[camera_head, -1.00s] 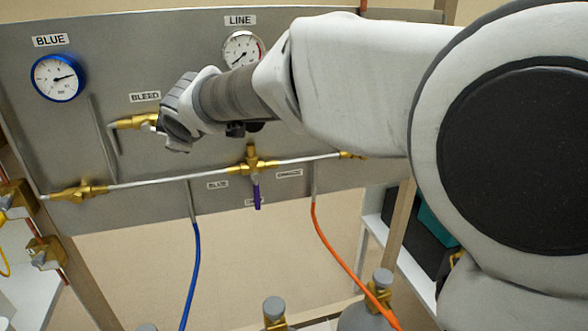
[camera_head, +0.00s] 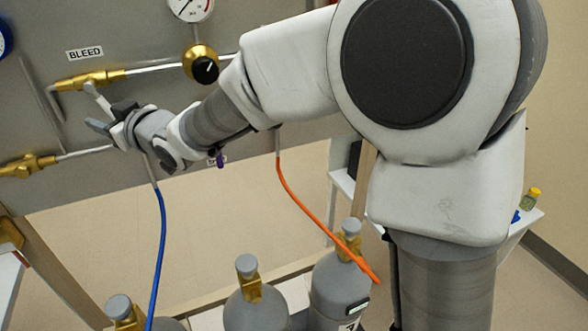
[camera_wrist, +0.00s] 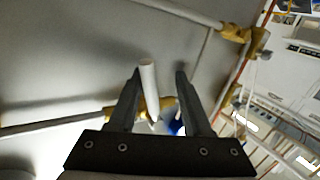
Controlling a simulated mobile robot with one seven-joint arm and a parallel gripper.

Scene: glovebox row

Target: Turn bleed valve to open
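The brass bleed valve (camera_head: 90,80) sits on the grey panel under the BLEED label (camera_head: 84,53). Its pale lever (camera_head: 97,97) slants down and to the right from the valve body. My gripper (camera_head: 104,117) is at the lever's lower end, with one dark finger on each side. In the wrist view the white lever (camera_wrist: 149,80) stands between the two open fingers, nearer the left one, with a clear gap to the right one. The brass valve body (camera_wrist: 152,106) shows behind the fingers.
A brass regulator with a black knob (camera_head: 201,64) is right of the valve. A lower brass fitting (camera_head: 27,166) is at left. A blue hose (camera_head: 160,255) and an orange hose (camera_head: 312,213) hang below. Several grey cylinders (camera_head: 256,312) stand underneath.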

